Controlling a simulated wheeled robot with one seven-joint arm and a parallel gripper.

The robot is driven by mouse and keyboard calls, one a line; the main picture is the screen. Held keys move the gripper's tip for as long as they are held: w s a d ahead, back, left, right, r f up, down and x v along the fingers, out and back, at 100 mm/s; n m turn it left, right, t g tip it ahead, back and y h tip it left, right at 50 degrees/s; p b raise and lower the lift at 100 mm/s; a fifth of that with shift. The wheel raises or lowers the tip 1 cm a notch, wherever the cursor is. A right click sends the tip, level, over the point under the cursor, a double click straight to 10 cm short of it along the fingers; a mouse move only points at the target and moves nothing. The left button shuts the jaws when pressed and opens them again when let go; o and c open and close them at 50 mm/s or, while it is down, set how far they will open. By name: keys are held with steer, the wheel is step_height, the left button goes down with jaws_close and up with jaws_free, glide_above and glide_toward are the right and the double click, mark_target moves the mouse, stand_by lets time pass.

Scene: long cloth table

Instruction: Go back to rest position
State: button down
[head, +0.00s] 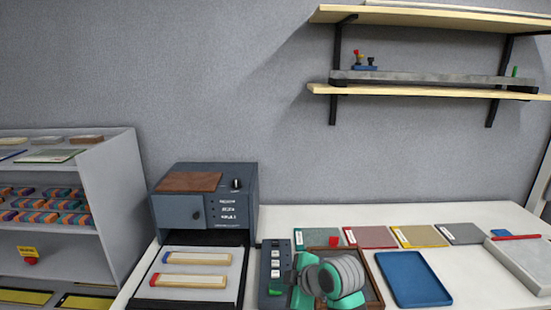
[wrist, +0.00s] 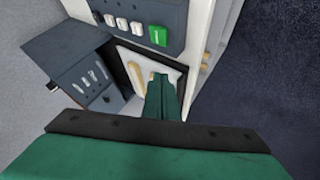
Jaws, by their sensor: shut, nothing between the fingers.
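My gripper (wrist: 160,82) shows in the wrist view as two green fingers pressed together, with nothing between them. In that view the fingertips overlap the pale tray (wrist: 137,58) of the dark machine; I cannot tell the height between them. In the head view my green and grey arm is at the bottom centre, in front of a brown-rimmed tray (head: 375,287). The fingertips cannot be made out there.
A dark blue-grey machine (head: 240,205) stands on the white table, with two wooden-backed strips (head: 195,258) on its tray. A button panel (head: 274,262) is beside it. A blue tray (head: 412,280) and several coloured panels lie right. Wall shelves (head: 430,90) hang above; a grey rack (head: 115,190) stands left.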

steer(key=s+a+f+m+t+y, duration=0.1)
steer(key=s+a+f+m+t, duration=0.3)
steer(key=a+f+m, duration=0.6)
steer(key=s+f+m+t+h, duration=0.3)
steer(key=s+f+m, duration=0.1)
steer(key=s+f, duration=0.55)
steer(key=s+d+f+m+h, duration=0.2)
steer(key=s+d, duration=0.1)
steer(key=s, duration=0.7)
steer(key=s+d+f+m+h, duration=0.1)
steer(key=s+d+m+h, duration=0.1)
steer(key=s, duration=0.7)
steer(key=s+d+r, duration=0.2)
steer(key=s+r, duration=0.1)
steer(key=s, duration=0.4)
steer(key=s+d+r+t, duration=0.1)
steer(key=s+d+r, duration=0.1)
steer(key=s, duration=0.5)
steer(key=shift+s+r+n+t, duration=0.3)
steer(key=shift+s+r, duration=0.05)
steer(key=shift+r, duration=0.55)
steer(key=shift+d, duration=0.1)
